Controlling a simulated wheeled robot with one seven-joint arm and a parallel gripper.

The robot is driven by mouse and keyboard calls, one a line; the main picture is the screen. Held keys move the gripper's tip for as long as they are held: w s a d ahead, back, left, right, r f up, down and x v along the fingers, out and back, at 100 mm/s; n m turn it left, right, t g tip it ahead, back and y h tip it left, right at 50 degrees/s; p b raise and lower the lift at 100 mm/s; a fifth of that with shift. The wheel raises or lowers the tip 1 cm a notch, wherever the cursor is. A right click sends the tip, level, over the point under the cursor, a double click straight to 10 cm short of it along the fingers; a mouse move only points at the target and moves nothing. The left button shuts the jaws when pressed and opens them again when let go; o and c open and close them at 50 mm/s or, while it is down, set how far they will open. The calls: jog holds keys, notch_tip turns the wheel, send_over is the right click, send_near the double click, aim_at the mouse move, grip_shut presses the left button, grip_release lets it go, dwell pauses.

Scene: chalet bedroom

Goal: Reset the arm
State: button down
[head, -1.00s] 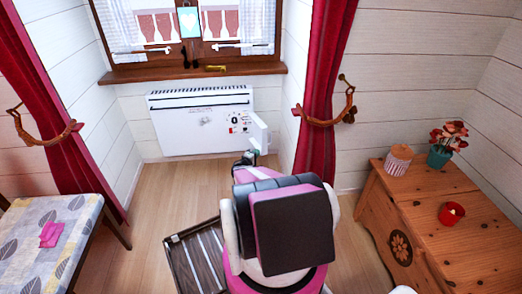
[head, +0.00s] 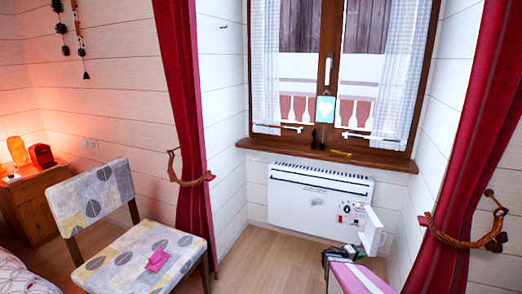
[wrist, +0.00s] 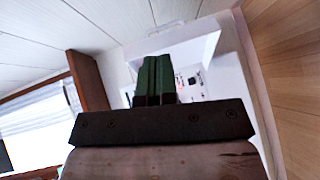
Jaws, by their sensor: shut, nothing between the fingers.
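My gripper (head: 338,258) is low at the right in the head view, in front of the white wall heater (head: 315,200), with part of my pink arm below it. In the wrist view my gripper (wrist: 155,80) has its green fingers pressed together with nothing between them. Beyond the fingers, the wrist view shows the heater's control panel (wrist: 190,82) and an open white flap. In the head view this flap (head: 371,231) stands open beside the control knobs. Most of my arm is out of the head view.
A chair (head: 150,250) with a pink item (head: 158,260) on its seat stands at the left. Red curtains (head: 190,120) flank the window, and a wooden sill (head: 320,154) is above the heater. Wooden floor (head: 250,262) shows between chair and heater.

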jog(key=s+a+r+g+y, duration=0.1)
jog(key=s+a+r+y, duration=0.3)
jog(key=a, duration=0.6)
jog(key=s+a+r+m+g+y, duration=0.1)
jog(key=s+a+r+y, duration=0.4)
jog(key=a, duration=0.5)
jog(key=s+a+r+m+g+y, duration=0.1)
jog(key=s+a+r+y, duration=0.3)
jog(key=a, duration=0.6)
notch_tip(320, 180, up, 3)
jog(key=shift+s+f+g+y, duration=0.2)
jog(key=shift+g+y, duration=0.5)
jog(key=shift+y, duration=0.4)
jog(key=shift+w+d, duration=0.1)
